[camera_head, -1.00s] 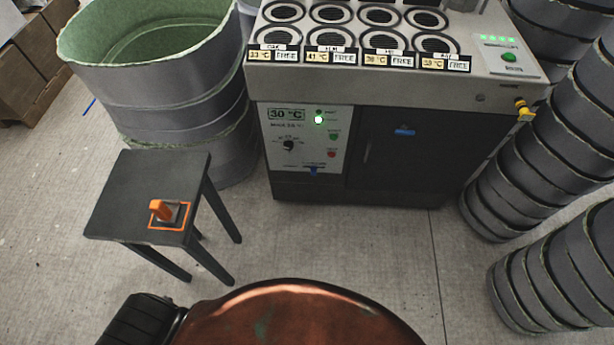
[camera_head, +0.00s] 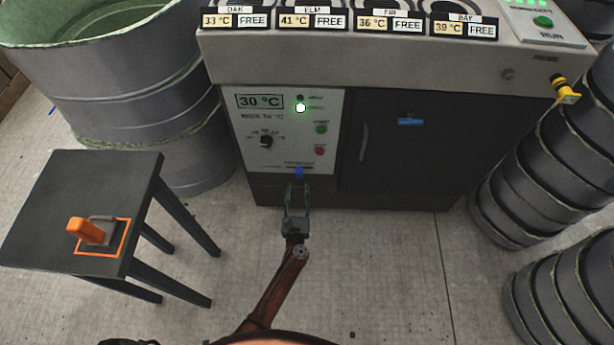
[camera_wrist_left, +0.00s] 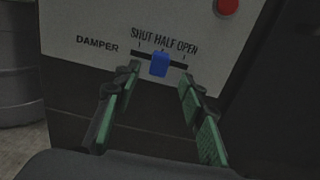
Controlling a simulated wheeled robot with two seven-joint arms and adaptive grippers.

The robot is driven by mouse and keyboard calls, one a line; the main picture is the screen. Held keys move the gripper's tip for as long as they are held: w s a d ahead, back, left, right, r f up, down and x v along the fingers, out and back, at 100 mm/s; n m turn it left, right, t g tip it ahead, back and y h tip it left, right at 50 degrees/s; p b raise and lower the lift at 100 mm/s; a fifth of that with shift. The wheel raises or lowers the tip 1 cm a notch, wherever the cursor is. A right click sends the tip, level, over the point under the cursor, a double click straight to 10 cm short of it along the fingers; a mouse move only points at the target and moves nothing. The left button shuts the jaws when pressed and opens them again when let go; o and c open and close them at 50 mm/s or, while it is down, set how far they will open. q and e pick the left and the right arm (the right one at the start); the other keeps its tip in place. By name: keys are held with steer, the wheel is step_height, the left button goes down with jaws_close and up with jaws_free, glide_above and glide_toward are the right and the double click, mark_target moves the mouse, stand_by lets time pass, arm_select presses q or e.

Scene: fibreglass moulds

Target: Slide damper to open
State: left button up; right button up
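The damper is a blue slider knob (camera_head: 299,172) low on the machine's pale control panel (camera_head: 285,130). In the left wrist view the blue knob (camera_wrist_left: 159,64) sits on a dark horizontal slot under the words SHUT, HALF and OPEN, near the HALF mark. My left gripper (camera_head: 297,190) is just below the knob in the head view. In the left wrist view its two green-padded fingers (camera_wrist_left: 160,92) are spread apart, with the knob beyond and between their tips. I cannot tell whether either finger touches it. My right gripper is not in view.
The panel also has a dial (camera_head: 266,141), a green button (camera_head: 321,129) and a red button (camera_head: 319,152). A dark stool (camera_head: 60,190) with an orange lever switch (camera_head: 86,232) stands left. Grey moulds (camera_head: 110,90) stand behind it, and more are stacked right.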

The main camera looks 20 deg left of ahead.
mark_target(299, 176)
arm_select(q)
steer(key=b+x, duration=0.1)
steer(key=x, duration=0.4)
steer(key=shift+w+f, duration=0.1)
steer(key=shift+w+a, duration=0.25)
steer(key=shift+w, duration=0.3)
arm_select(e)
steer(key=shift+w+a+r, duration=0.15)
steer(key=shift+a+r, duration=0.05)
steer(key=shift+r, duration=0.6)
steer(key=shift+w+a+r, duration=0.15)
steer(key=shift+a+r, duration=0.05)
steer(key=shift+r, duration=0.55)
arm_select(q)
steer(key=shift+c, duration=0.5)
jaws_close()
